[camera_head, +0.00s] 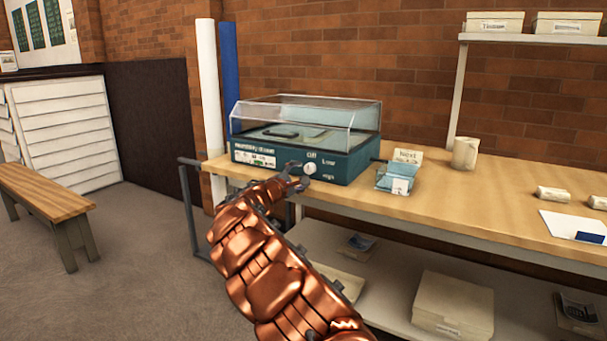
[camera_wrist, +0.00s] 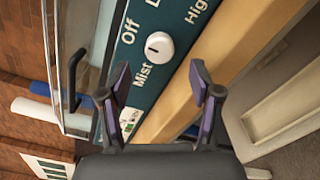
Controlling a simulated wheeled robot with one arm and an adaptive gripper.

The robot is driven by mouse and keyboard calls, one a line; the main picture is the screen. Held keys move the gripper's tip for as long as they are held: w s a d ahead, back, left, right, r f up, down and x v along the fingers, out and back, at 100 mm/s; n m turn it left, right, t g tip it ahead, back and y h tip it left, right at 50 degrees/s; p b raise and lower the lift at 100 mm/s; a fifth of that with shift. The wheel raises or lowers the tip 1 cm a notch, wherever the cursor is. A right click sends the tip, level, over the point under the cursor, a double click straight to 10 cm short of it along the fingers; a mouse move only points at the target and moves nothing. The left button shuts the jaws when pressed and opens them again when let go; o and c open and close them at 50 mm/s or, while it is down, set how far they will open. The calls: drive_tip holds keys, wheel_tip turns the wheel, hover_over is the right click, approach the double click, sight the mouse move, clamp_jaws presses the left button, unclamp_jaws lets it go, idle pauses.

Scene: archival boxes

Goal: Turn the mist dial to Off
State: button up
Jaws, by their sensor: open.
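The teal humidity case (camera_head: 345,163) with a clear lid stands on the wooden bench. Its white round mist dial (camera_head: 310,169) is on the front panel, and it shows large in the wrist view (camera_wrist: 160,46). "Off" (camera_wrist: 130,32), "Mist" and "High" are printed around it. A short dark mark is on the dial face; I cannot tell for certain which setting it points at. My gripper (camera_wrist: 160,80) is open and empty, its two purple-padded fingers apart, with the dial ahead of the gap between them. In the head view my gripper (camera_head: 298,176) is just left of the dial.
A small blue clear bin (camera_head: 394,180) and a "Next" card (camera_head: 408,156) are right of the case. A beige cup (camera_head: 465,153) stands farther right on the bench (camera_head: 500,203). White and blue rolls (camera_head: 210,100) stand behind the case's left end.

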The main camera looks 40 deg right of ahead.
drive_tip(key=shift+v, duration=1.55)
drive_tip(key=s+a+r+m+g+y+p, duration=0.2)
drive_tip(key=s+a+r+m+g+p, duration=0.15)
drive_tip(key=s+r+p, duration=0.6)
drive_tip(key=s+a+r+m+g+y+p, duration=0.2)
drive_tip(key=s+a+r+m+g+p, duration=0.25)
drive_tip(key=s, duration=0.75)
drive_tip(key=s+a+y+p, duration=0.4)
drive_tip(key=s+a, duration=0.4)
drive_tip(key=a, duration=0.4)
drive_tip(key=s+a+y+p, duration=0.4)
drive_tip(key=s+a+p, duration=0.3)
drive_tip(key=a, duration=0.5)
drive_tip(key=s+a+t+y+p, duration=0.1)
drive_tip(key=s+a+y+p, duration=0.4)
drive_tip(key=s+a, duration=0.5)
drive_tip(key=shift+s+a+r+m+p, duration=0.25)
drive_tip(key=shift+a+r+m+p, duration=0.2)
drive_tip(key=shift+a, duration=0.65)
